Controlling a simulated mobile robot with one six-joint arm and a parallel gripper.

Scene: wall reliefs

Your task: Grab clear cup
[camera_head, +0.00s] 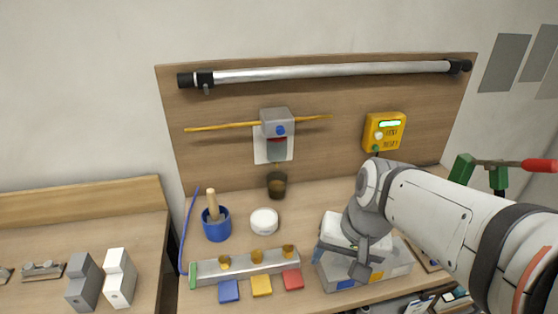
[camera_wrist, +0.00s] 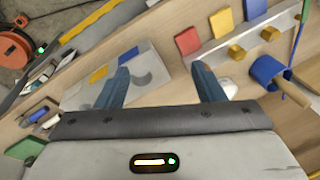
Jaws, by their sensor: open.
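A small see-through cup (camera_head: 277,185), looking dark brown against the wood, stands upright near the back of the workbench, below the wall device. I cannot make it out in the wrist view. My gripper (camera_head: 361,268) is above the front right of the bench, over a grey-white box, well to the right and front of the cup. In the wrist view my gripper (camera_wrist: 163,80) has its two blue fingers spread wide with nothing held between them.
A white round container (camera_head: 264,221) and a blue pot (camera_head: 216,224) with a wooden handle stand left of the gripper. A metal rail (camera_head: 245,266) with yellow knobs and coloured tiles lie in front. The grey-white box (camera_head: 340,228) is beneath the arm. A green clamp stands right.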

